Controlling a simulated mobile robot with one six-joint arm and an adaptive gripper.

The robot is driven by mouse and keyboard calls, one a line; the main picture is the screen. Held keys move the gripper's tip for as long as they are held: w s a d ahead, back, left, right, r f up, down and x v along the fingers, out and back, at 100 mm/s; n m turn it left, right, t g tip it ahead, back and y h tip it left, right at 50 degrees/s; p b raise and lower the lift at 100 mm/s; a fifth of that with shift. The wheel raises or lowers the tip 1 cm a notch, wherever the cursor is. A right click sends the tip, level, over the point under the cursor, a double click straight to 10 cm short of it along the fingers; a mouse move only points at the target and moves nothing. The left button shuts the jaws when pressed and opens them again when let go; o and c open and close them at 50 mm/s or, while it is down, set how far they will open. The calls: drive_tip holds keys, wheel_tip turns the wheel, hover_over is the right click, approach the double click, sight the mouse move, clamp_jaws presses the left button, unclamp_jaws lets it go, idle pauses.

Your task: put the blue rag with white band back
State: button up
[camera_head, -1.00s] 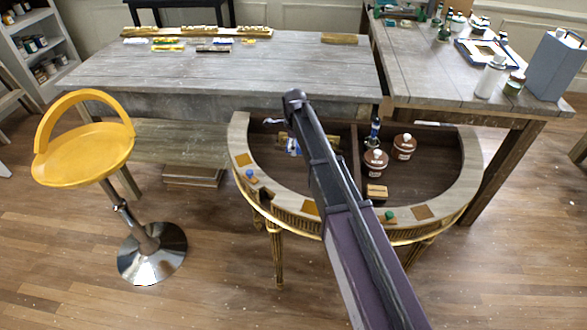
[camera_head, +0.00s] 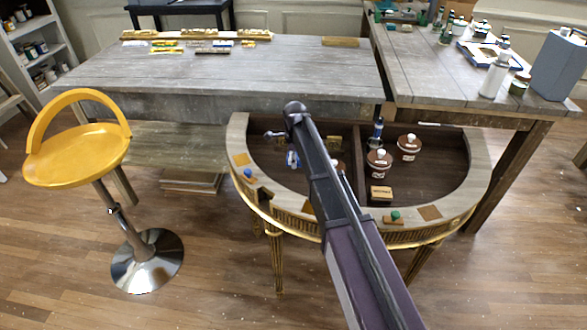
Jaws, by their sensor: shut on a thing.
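The blue rag with white band (camera_head: 293,160) shows as a small blue and white patch just left of my arm, over the left part of the half-round console (camera_head: 238,137). My gripper (camera_head: 291,150) is mostly hidden behind my own dark arm. It is shut on the rag. The rag's full shape and the fingertips are hidden. I cannot tell how high it hangs above the console's dark recessed floor.
A yellow stool (camera_head: 77,155) stands left.

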drive_tip(key=shift+f, duration=0.1)
drive_tip(key=shift+f+b, duration=1.8)
drive_tip(key=shift+b, duration=0.15)
drive_tip(key=shift+f, duration=0.15)
drive_tip(key=o, duration=0.8)
drive_tip(key=shift+o, duration=0.2)
wheel_tip(320, 180, up, 12)
drive_tip(key=p, duration=1.2)
drive_tip(key=shift+r, duration=0.2)
